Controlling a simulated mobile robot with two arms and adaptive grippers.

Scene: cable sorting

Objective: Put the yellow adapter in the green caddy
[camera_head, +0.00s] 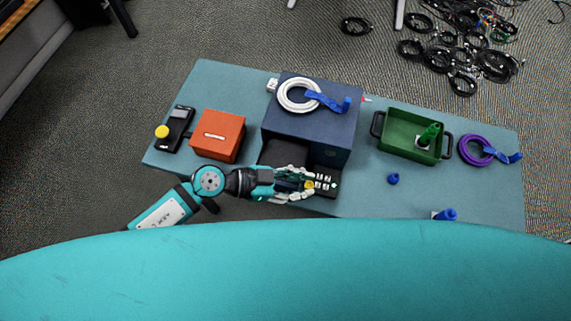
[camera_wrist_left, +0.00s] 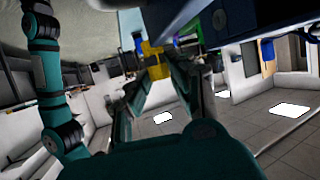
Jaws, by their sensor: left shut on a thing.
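The yellow adapter (camera_head: 309,185) is between the fingertips of my left gripper (camera_head: 311,183), in front of the dark blue box. In the left wrist view, the yellow adapter (camera_wrist_left: 154,60) shows at the tips of my left gripper (camera_wrist_left: 156,68), which is shut on it. The fingers hide part of it. The green caddy (camera_head: 396,147) stands on the table to the right of the blue box, apart from my left gripper. A green bottle-like item with a pale part is inside it. My right gripper is not in view.
A white cable coil (camera_head: 297,108) with a blue tie lies on the dark blue box (camera_head: 310,138). An orange box (camera_head: 218,149) and a black device (camera_head: 174,142) are at left. A purple coil (camera_head: 471,150) is at right. Small blue items (camera_head: 393,178) lie in front of the caddy.

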